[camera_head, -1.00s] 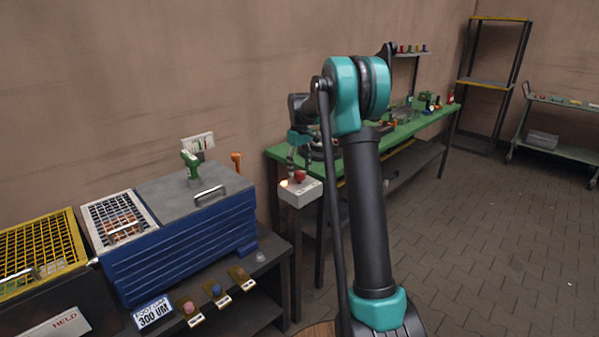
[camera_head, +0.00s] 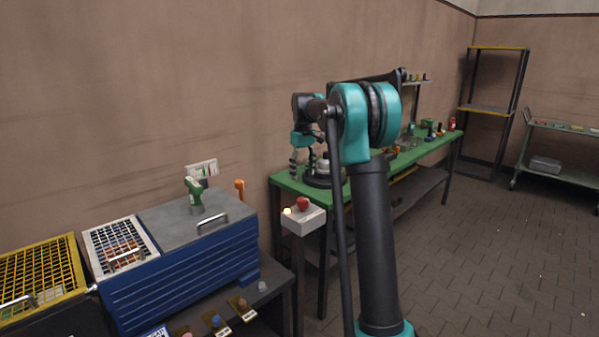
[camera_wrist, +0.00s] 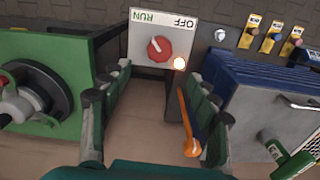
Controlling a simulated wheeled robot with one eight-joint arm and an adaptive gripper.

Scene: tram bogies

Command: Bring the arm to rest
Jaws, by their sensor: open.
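My arm rises bent in the middle of the head view, its far end above the near end of the green workbench (camera_head: 405,160). My gripper (camera_head: 303,170) is open and empty, fingers pointing down, above a pale switch box (camera_head: 306,220) with a red knob and a lit lamp. In the wrist view, the fingers of my gripper (camera_wrist: 160,80) stand wide apart with nothing between them. The box (camera_wrist: 142,22) shows beyond the fingertips, apart from them. Its labels read RUN and OFF upside down, and the red knob's (camera_wrist: 159,48) white mark points towards RUN.
A blue cabinet (camera_head: 180,265) with a green-handled tool (camera_head: 194,191) and white basket (camera_head: 120,247) stands left. An orange tool (camera_head: 239,188) is behind it. A dark round fixture (camera_head: 322,181) sits on the bench beside my gripper.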

